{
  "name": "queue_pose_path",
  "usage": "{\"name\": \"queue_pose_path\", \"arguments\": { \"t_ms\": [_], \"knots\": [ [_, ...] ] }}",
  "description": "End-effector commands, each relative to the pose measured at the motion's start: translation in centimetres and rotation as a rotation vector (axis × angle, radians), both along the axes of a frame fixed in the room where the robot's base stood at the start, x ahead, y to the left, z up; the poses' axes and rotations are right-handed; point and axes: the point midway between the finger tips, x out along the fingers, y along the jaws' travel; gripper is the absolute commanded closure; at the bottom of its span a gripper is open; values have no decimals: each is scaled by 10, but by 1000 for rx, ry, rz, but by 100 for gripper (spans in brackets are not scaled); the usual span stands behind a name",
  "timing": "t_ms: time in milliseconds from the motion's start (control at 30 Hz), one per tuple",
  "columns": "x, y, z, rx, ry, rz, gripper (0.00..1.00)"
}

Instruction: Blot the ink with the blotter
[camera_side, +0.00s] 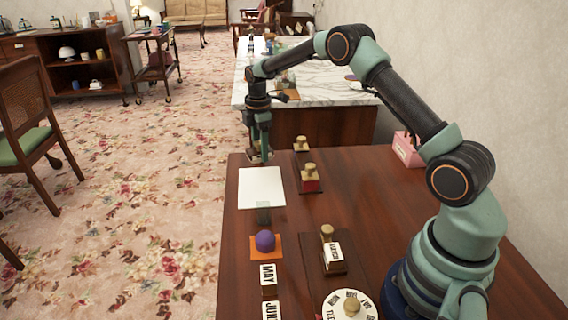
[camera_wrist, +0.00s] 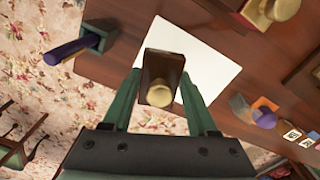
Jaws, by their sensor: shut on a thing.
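My gripper (camera_side: 260,152) hangs at the far left edge of the wooden table, just beyond the white paper (camera_side: 262,187). In the wrist view my gripper (camera_wrist: 160,85) is shut on the blotter (camera_wrist: 158,65), a dark wooden block with a brass knob. The blotter is mostly hidden by the fingers in the side view. The paper also shows in the wrist view (camera_wrist: 205,62), partly behind the blotter. Its visible part looks plain white, and I cannot make out ink on it. I cannot tell whether the blotter touches anything below.
A red-sided block with a brass knob (camera_side: 310,178) stands right of the paper. A small grey-green piece (camera_side: 263,213) is at the paper's near edge. A purple ball on an orange pad (camera_side: 265,241) and word blocks (camera_side: 268,276) are nearer. A marble-topped counter (camera_side: 320,88) stands behind.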

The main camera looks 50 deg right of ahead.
Motion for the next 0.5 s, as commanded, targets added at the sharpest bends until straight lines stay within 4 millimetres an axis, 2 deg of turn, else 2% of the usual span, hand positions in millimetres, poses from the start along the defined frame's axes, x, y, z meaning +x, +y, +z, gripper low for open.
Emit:
{"name": "queue_pose_path", "arguments": {
  "t_ms": [200,500],
  "knots": [
    [0,0,19,-1,-2,0,93],
    [0,0,23,0,0,0,93]
  ]
}}
